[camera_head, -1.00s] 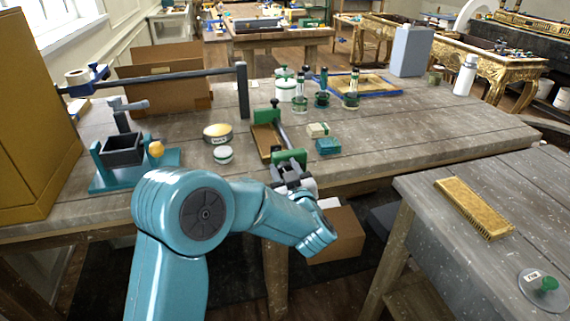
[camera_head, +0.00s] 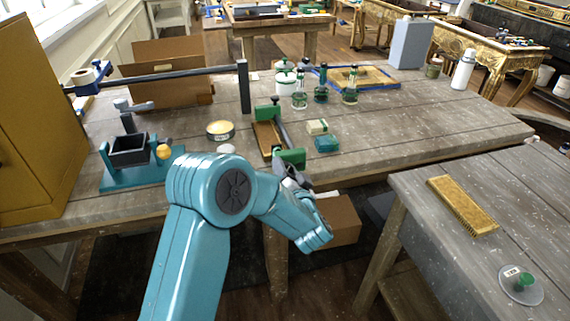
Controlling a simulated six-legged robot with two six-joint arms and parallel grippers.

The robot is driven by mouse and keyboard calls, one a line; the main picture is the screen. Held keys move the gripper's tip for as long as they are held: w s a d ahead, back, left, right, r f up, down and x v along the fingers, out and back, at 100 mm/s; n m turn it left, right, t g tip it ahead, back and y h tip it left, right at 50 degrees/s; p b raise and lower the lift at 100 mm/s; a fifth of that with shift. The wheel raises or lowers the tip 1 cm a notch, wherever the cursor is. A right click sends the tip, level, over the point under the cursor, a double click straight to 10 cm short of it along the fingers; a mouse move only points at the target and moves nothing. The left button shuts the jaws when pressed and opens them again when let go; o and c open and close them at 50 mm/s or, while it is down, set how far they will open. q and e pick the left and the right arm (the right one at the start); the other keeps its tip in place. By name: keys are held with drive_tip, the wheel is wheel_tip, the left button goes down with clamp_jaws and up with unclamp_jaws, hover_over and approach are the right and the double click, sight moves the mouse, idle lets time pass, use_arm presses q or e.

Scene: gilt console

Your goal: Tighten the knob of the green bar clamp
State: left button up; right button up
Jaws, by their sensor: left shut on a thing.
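The green bar clamp (camera_head: 290,157) lies near the front edge of the wooden workbench, with a dark bar and green jaws at its far and near ends. A brown wooden piece (camera_head: 266,138) lies between the jaws. My left gripper (camera_head: 289,172) is at the clamp's near end, just in front of the near green jaw. It is shut on the clamp's knob, which is mostly hidden by the gripper. My right gripper is out of view.
A teal-based device with a dark box (camera_head: 130,150) stands left of my arm. Bottles (camera_head: 321,88) stand behind.

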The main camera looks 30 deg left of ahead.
use_arm(q)
drive_tip(key=m+p, duration=0.2)
drive_tip(key=m, duration=0.3)
drive_tip(key=shift+d, duration=0.2)
drive_tip(key=shift+f, duration=0.1)
idle(0.5)
drive_tip(key=o, duration=0.8)
drive_tip(key=shift+d, duration=0.2)
drive_tip(key=shift+s, duration=0.1)
drive_tip(key=b+v, duration=0.2)
drive_tip(key=v, duration=1.4)
drive_tip(key=shift+s+d, duration=0.1)
